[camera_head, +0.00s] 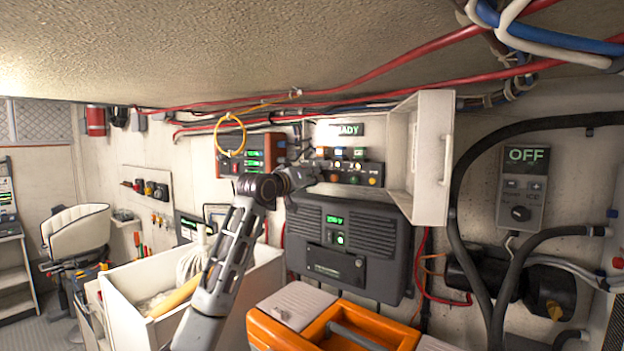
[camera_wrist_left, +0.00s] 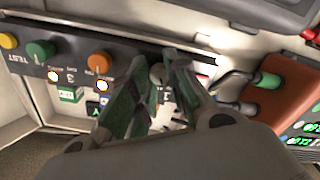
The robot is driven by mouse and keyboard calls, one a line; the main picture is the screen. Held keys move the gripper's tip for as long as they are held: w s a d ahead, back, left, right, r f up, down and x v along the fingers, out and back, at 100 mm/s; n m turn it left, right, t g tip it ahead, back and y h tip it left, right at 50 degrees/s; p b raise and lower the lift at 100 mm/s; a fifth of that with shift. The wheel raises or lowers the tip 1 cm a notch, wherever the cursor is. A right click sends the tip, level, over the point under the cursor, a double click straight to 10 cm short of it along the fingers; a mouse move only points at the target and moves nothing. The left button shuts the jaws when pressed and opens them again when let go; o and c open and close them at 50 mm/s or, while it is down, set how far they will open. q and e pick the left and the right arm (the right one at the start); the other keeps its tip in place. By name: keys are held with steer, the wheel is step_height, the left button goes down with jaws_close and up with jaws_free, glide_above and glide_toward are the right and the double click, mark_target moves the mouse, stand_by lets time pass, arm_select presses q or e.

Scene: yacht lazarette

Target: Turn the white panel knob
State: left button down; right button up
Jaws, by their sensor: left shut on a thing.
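A dark control panel (camera_head: 362,172) on the back wall carries a row of coloured knobs. In the head view my left gripper (camera_head: 308,176) reaches the panel's left end and hides the white knob. My right gripper is not in view.
A white cabinet door (camera_head: 433,158) stands open right of the panel. A dark grey unit (camera_head: 374,232) hangs below it. An orange toolbox (camera_head: 268,335) and a white bin (camera_head: 125,300) stand in front. A red-framed device (camera_head: 268,152) is left of the panel.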

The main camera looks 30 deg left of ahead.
arm_select(q)
steer(key=shift+a+r+n, duration=0.1)
steer(key=shift+r+n, duration=0.1)
steer(key=shift+n, duration=1.3)
steer(key=c, duration=1.5)
jaws_free()
steer(key=shift+o, duration=0.8)
steer(key=shift+f, duration=0.15)
steer(key=shift+s, duration=0.1)
steer(key=s+a, duration=0.1)
steer(key=s, duration=1)
steer(key=shift+s+a, duration=0.35)
steer(key=shift+s, duration=0.05)
